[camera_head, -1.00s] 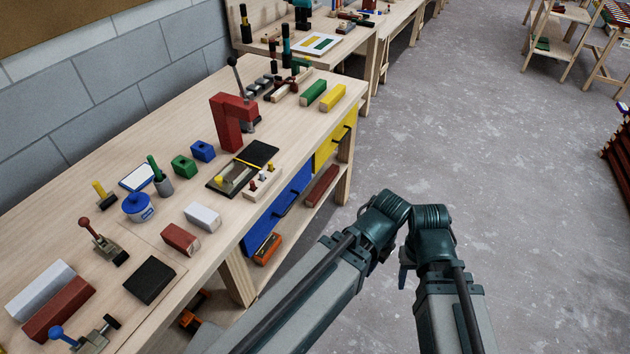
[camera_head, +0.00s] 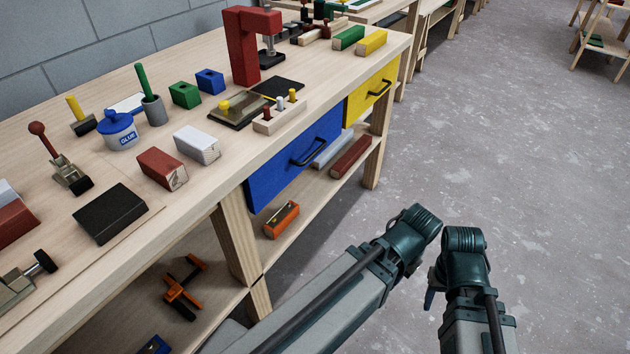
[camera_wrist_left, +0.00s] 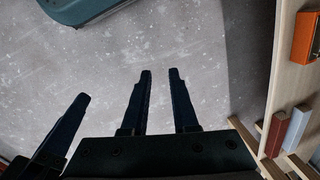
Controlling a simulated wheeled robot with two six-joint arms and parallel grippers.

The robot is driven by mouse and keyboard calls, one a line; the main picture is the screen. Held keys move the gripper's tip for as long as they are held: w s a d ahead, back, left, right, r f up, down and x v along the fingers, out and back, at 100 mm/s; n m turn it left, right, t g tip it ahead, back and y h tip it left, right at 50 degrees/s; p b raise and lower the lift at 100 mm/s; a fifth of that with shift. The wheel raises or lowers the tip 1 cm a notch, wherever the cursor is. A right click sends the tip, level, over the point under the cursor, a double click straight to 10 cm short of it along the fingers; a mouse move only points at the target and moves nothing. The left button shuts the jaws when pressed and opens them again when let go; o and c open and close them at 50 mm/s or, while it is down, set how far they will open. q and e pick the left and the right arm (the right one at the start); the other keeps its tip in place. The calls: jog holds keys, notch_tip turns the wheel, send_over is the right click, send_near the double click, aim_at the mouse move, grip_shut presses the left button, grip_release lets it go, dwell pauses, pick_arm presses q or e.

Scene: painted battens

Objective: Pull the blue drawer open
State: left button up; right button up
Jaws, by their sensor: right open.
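The blue drawer (camera_head: 275,178) is in the front of the workbench (camera_head: 232,180) in the head view, left of the yellow drawer (camera_head: 366,98). Its front looks flush with the bench. Its dark bar handle (camera_head: 309,151) is clear of both grippers. My right gripper (camera_head: 431,291) is open, mostly hidden by its own arm, over the floor to the right of and below the drawer. My left gripper is hidden behind its arm in the head view. In the left wrist view my left gripper (camera_wrist_left: 161,76) shows two fingers apart, with bare floor between them.
The lower shelf holds an orange level (camera_head: 281,219), a red batten (camera_head: 351,156) and a grey batten (camera_head: 333,149). A bench leg (camera_head: 236,245) stands left of the blue drawer. Blocks, glue and a red press (camera_head: 243,48) crowd the top. The floor (camera_head: 530,170) at right is clear.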

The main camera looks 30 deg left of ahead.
pick_arm(q)
notch_tip(320, 180, down, 8)
jog(key=w+a+b, duration=0.2)
jog(key=b, duration=0.3)
jog(key=n+t+y+b, duration=0.25)
jog(key=y+b, duration=0.35)
jog(key=y, duration=1.3)
send_near(315, 152)
jog(key=shift+g, duration=0.25)
jog(key=p+x, duration=0.1)
jog(key=x, duration=0.2)
jog(key=p+x, duration=0.1)
jog(key=x, duration=0.6)
jog(key=shift+w+f+p, duration=0.15)
jog(key=shift+f+p, duration=0.15)
jog(key=shift+p, duration=0.1)
pick_arm(e)
notch_tip(315, 152, down, 11)
jog(key=shift+r, duration=0.1)
pick_arm(q)
grip_shut()
